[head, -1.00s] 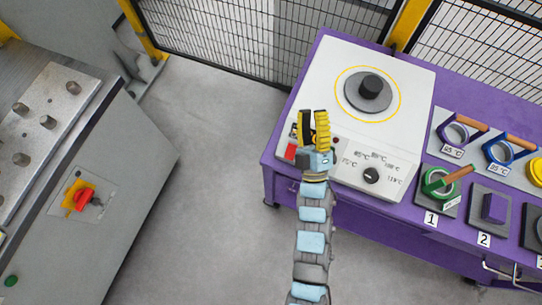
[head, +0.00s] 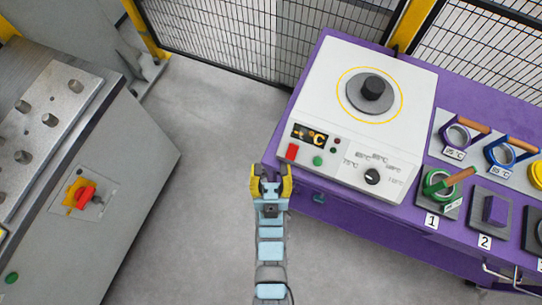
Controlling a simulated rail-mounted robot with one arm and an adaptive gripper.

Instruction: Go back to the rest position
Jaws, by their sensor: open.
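My gripper (head: 271,181) is open and empty. Its yellow and black fingers are spread and point away from me, toward the back of the picture. It is over the grey floor at the left front corner of the purple table (head: 319,211). The white heater unit (head: 333,101) on that table has a round dark plate, a display reading "-t °C", a red switch, a green button and a black dial. My gripper is left of and nearer than its front panel and appears apart from it.
Green (head: 433,187) and blue (head: 497,152) ring tools with wooden handles lie on the table's right side. A grey machine (head: 120,184) with a red and yellow switch stands at the left. A mesh fence (head: 240,40) closes the back. The floor between is clear.

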